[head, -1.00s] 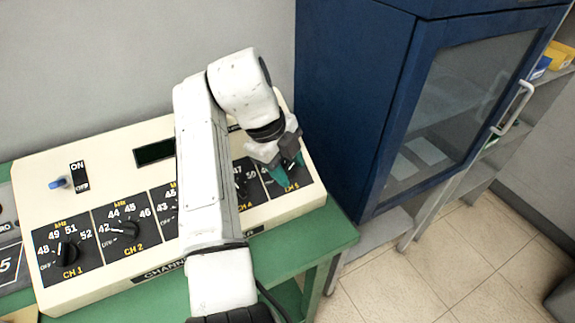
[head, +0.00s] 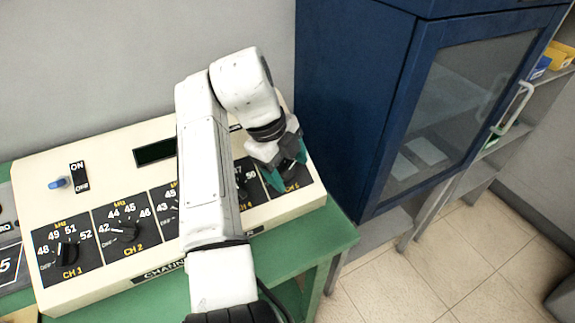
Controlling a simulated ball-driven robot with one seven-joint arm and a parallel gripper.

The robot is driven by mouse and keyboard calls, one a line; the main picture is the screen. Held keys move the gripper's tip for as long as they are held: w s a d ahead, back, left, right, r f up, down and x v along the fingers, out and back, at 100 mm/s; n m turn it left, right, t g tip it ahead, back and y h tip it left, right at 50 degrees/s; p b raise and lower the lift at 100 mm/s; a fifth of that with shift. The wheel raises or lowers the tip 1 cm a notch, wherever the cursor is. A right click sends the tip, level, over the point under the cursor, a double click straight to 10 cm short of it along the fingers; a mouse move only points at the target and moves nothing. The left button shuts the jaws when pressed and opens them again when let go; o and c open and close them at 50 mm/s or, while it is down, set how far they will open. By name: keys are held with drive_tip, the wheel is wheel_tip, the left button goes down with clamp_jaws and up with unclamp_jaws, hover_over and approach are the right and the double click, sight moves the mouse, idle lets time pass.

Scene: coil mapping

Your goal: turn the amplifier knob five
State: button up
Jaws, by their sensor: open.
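The cream amplifier box (head: 100,210) stands on a green table, with a row of black knob panels along its sloping face. The CH 5 panel (head: 306,190) is at the right end of the row. My gripper (head: 286,178) is over this panel, with its green fingers pointing down at it and apart. The fingers and gripper body hide most of the CH 5 knob, so I cannot tell whether they touch it. The CH 1 knob (head: 67,253) and CH 2 knob (head: 128,231) show at the left. My arm covers much of CH 3 and part of CH 4.
A tall blue cabinet (head: 350,100) with a glass door stands close to the right of the amplifier. The green table (head: 335,232) has a bare strip at its right end. A blue toggle (head: 59,183) and an ON/OFF label are at the box's upper left. Tiled floor lies right.

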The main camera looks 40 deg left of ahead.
drive_tip(key=v, duration=1)
drive_tip(key=shift+r+p, duration=0.3)
drive_tip(key=shift+r, duration=0.05)
